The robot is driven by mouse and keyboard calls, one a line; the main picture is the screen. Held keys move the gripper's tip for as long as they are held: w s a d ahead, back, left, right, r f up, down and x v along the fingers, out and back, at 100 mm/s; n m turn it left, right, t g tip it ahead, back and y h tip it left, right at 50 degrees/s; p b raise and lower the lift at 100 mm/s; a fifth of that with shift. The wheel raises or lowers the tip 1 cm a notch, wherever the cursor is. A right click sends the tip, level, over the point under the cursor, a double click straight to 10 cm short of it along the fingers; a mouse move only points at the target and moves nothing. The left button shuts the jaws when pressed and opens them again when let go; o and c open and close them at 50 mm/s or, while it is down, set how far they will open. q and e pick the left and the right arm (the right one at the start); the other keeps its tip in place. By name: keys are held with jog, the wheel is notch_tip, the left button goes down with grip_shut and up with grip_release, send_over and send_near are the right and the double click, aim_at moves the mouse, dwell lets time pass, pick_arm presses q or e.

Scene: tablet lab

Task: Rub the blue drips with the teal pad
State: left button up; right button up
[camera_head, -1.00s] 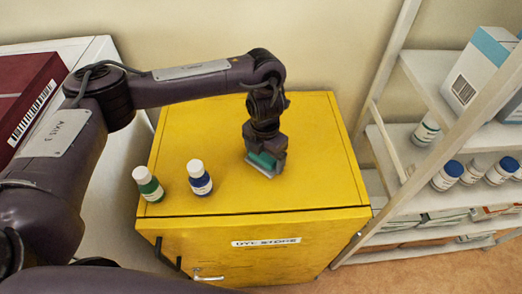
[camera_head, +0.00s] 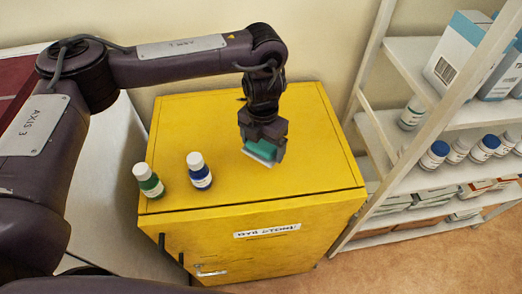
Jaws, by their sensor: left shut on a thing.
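My left gripper (camera_head: 264,145) is shut on the teal pad (camera_head: 260,150), which has a pale underside. It holds the pad low over the top of the yellow cabinet (camera_head: 220,120), right of the middle. I cannot tell whether the pad touches the surface. No blue drips show on the bare part of the top; anything under the pad and gripper is hidden. My right gripper is not in view.
A green bottle (camera_head: 150,184) and a blue bottle (camera_head: 200,177), both white-capped, stand upright at the cabinet's front left. A white shelf rack (camera_head: 400,185) with bottles and boxes stands at the right. The cabinet top's right side is clear.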

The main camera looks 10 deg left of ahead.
pick_arm(q)
notch_tip(320, 180, up, 2)
jog(key=shift+s+d+r, duration=0.1)
jog(key=shift+s+r, duration=0.05)
jog(key=shift+r, duration=0.2)
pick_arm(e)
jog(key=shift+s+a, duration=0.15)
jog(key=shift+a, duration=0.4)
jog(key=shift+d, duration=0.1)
